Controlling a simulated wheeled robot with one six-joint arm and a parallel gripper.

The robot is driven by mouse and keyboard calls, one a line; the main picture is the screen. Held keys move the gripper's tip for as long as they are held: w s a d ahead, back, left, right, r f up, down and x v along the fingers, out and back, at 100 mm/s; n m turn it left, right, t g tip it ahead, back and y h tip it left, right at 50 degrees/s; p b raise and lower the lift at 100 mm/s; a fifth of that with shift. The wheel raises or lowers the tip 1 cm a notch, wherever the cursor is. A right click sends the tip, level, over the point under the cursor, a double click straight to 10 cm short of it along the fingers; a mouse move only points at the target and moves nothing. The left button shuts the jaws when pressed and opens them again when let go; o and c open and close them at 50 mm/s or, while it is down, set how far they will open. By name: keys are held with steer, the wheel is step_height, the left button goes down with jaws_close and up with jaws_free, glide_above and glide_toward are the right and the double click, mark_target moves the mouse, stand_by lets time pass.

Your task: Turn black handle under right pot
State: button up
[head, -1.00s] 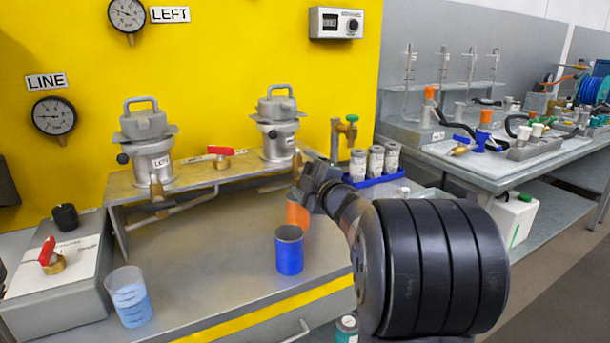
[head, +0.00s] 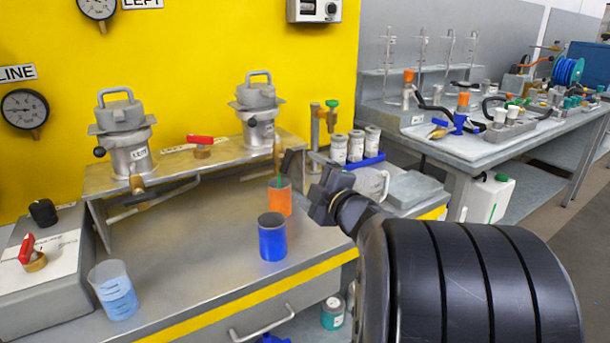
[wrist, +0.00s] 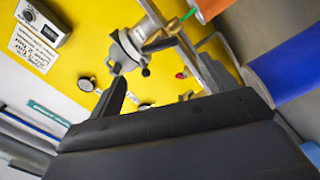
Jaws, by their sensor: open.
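The right pot (head: 257,110) is a grey metal vessel with a lidded top, standing on the raised metal shelf against the yellow wall. A brass valve (head: 277,152) hangs below it; the brass also shows in the wrist view (wrist: 165,40). I cannot clearly make out the black handle; dark shapes near the valve overlap with my finger. My gripper (head: 306,168) is open and empty, to the right of and slightly below the valve, apart from the pot. In the wrist view one dark finger (wrist: 112,97) points up near the pot (wrist: 126,48).
The left pot (head: 126,140) and a red-handled valve (head: 200,145) are on the shelf. A beaker (head: 115,290) stands front left. Labelled jars (head: 355,147) stand behind my gripper.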

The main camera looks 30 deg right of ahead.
mark_target(289, 161)
steer(key=shift+c, duration=0.2)
steer(key=shift+c, duration=0.9)
steer(key=m+p, duration=0.2)
steer(key=p, duration=0.1)
steer(key=shift+w+r+m, duration=0.15)
steer(key=shift+r+m, duration=0.15)
steer(key=shift+m, duration=0.1)
steer(key=shift+c, duration=1.4)
steer(key=m+p, duration=0.4)
steer(key=m, duration=0.1)
steer(key=shift+w+d+r, duration=0.1)
steer(key=shift+r, duration=0.1)
steer(key=c, duration=0.3)
steer(key=m+p, duration=0.3)
steer(key=m, duration=0.2)
steer(key=shift+d+m, duration=0.1)
steer(key=shift+m, duration=0.2)
steer(key=shift+c, duration=1.1)
steer(key=w+m, duration=0.1)
steer(key=w, duration=0.2)
steer(key=w+m+p, duration=0.1)
steer(key=w+m, duration=0.1)
steer(key=w, duration=0.2)
steer(key=w+m+p, duration=0.1)
steer(key=w, duration=0.2)
steer(key=shift+w+f+m, duration=0.2)
steer(key=shift+f+m, duration=0.1)
steer(key=shift+c, duration=0.2)
